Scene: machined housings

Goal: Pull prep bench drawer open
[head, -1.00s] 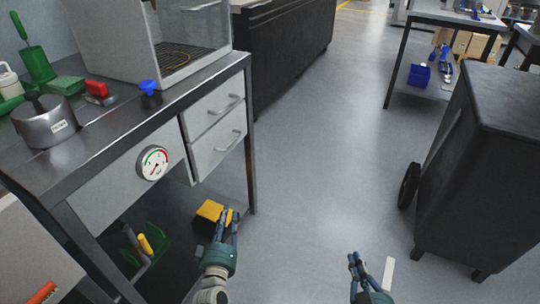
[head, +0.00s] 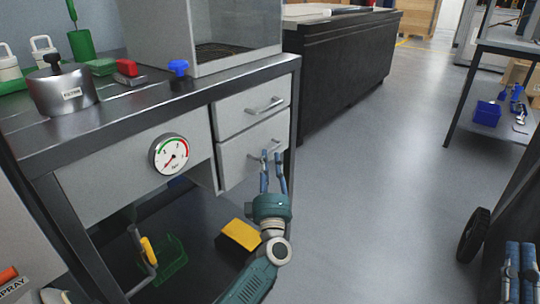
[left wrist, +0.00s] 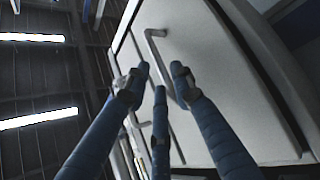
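The prep bench (head: 120,125) stands at the left with two white drawers, an upper drawer (head: 235,110) and a lower drawer (head: 238,160), both flush with the bench front. The upper handle (head: 265,106) is clear. My left gripper (head: 272,157) is at the lower drawer's handle (head: 258,153), which its fingers partly cover. In the left wrist view its blue fingers (left wrist: 160,78) are spread, with the bar handle (left wrist: 155,36) running between and past the tips; contact cannot be told. My right gripper (head: 520,250) is at the lower right edge, partly cut off, away from the bench.
A gauge (head: 169,154) sits on the bench front left of the drawers. A metal pot (head: 62,92) and a glass-fronted cabinet (head: 165,40) stand on top. A yellow box (head: 240,235) lies below. The floor (head: 370,190) right of the bench is clear.

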